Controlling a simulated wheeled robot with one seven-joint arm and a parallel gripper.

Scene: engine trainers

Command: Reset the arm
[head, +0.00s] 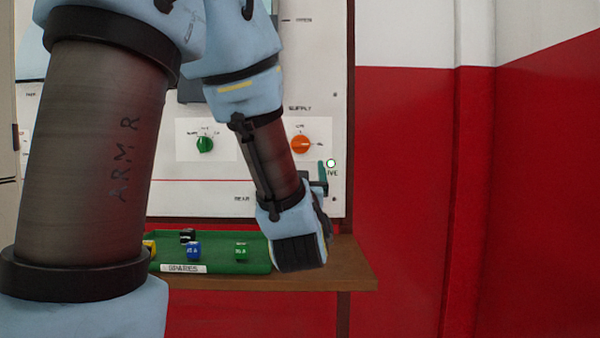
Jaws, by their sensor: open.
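My arm comes down from the upper left in front of a white panel. Its wrist (290,225) hangs over the right end of a green tray. Part of my gripper (319,187) shows as a dark piece at the wrist's right side, close to the panel. The jaws are open, and no object shows in them. The fingertips are mostly hidden, so I cannot tell whether they touch the panel. A thin teal piece (321,170) stands beside the gripper, under a lit white-green lamp (331,163).
The panel (340,100) carries a green knob (205,144) and an orange knob (301,145). The red-and-white wall at right is clear.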

